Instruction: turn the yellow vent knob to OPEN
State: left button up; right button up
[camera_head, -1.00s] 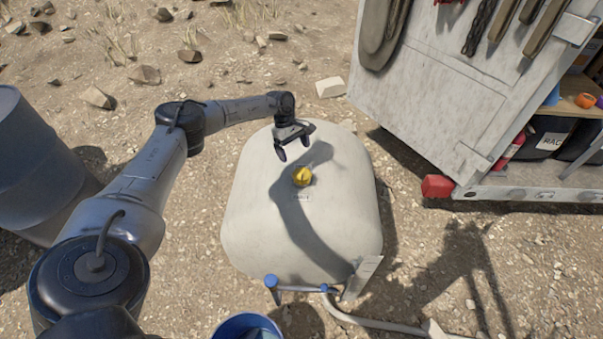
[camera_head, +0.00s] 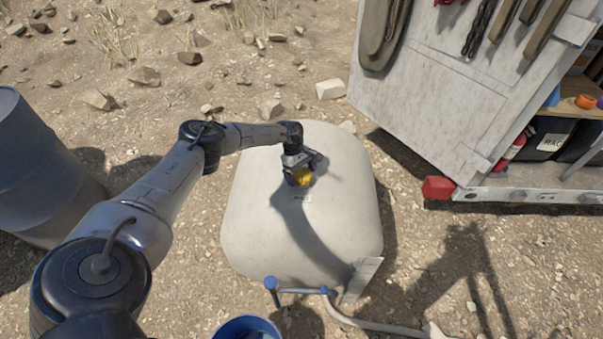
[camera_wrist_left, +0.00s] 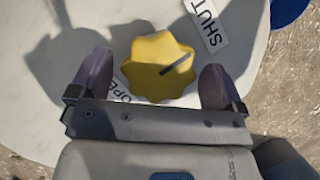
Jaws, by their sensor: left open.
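The yellow vent knob (camera_head: 303,177) sits on top of the pale tank (camera_head: 335,230). In the left wrist view the knob (camera_wrist_left: 158,68) is scalloped, with a dark pointer line aimed up and right, towards the SHUT label (camera_wrist_left: 207,22). The OPEN label (camera_wrist_left: 122,88) is at its lower left, partly hidden by a finger and the knob. My left gripper (camera_head: 301,171) is at the knob. In the wrist view the left gripper (camera_wrist_left: 156,85) is open, one finger on each side of the knob, with gaps visible. My right gripper is not in view.
A blue-handled pipe fitting (camera_head: 270,283) stands at the tank's front, with a blue bucket (camera_head: 247,328) below it. A grey barrel (camera_head: 40,165) is at the left. An open white panel (camera_head: 450,100) with hanging tools is at the right. Bare gravel lies between.

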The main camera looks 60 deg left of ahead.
pick_arm(q)
jog(key=shift+c, duration=0.2)
jog(key=c, duration=0.9)
jog(key=shift+r, duration=0.1)
